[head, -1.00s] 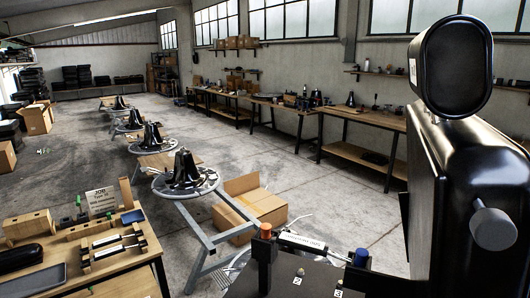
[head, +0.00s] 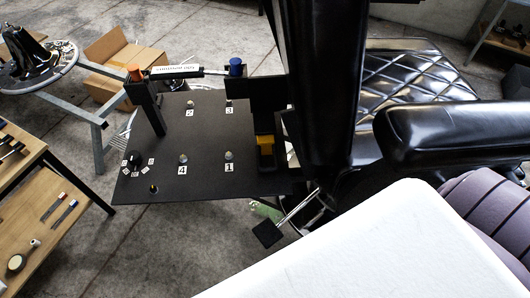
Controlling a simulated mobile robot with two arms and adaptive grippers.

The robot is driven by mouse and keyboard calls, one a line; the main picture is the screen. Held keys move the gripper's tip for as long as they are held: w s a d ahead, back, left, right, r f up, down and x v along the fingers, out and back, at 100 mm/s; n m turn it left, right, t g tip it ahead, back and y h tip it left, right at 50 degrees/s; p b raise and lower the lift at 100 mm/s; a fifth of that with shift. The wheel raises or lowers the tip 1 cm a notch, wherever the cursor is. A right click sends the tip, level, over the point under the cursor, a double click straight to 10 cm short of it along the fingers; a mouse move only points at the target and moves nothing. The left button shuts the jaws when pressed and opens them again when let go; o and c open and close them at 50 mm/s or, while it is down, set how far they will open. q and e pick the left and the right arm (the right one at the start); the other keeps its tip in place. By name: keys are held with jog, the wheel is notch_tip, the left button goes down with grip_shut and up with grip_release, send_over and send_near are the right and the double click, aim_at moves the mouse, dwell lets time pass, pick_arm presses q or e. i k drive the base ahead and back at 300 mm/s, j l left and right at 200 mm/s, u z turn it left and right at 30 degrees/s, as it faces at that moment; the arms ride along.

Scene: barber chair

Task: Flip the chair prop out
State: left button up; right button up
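The black barber chair fills the right side of the head view, with its tall backrest (head: 328,75), a quilted seat (head: 412,85) and a padded armrest (head: 455,133). A dark panel (head: 205,145) with numbered studs stands out from its left side. A metal bar with a black square end (head: 268,233) sticks out below the panel, beside the chair; I cannot tell whether this is the prop. A cylinder strut (head: 180,71) runs between an orange-capped post (head: 135,75) and a blue-capped post (head: 236,67). Neither of my grippers is in view.
A wooden workbench (head: 20,165) with small tools stands at the left. A metal-legged stand (head: 95,105) and an open cardboard box (head: 125,60) are behind the panel. Bare concrete floor (head: 165,250) shows below the panel. A large white surface covers the lower right.

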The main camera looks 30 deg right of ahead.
aim_at(266, 145)
jog(key=z, duration=0.2)
jog(key=j+z, duration=0.95)
jog(key=j, duration=0.15)
jog(key=k+j, duration=0.1)
jog(key=j, duration=0.3)
jog(key=k+j+z, duration=0.1)
jog(key=j, duration=0.3)
jog(key=k+j, duration=0.1)
jog(key=j, duration=0.3)
jog(key=k+j, duration=0.1)
jog(key=j, duration=0.25)
jog(key=k+j+z, duration=0.1)
jog(key=j, duration=0.3)
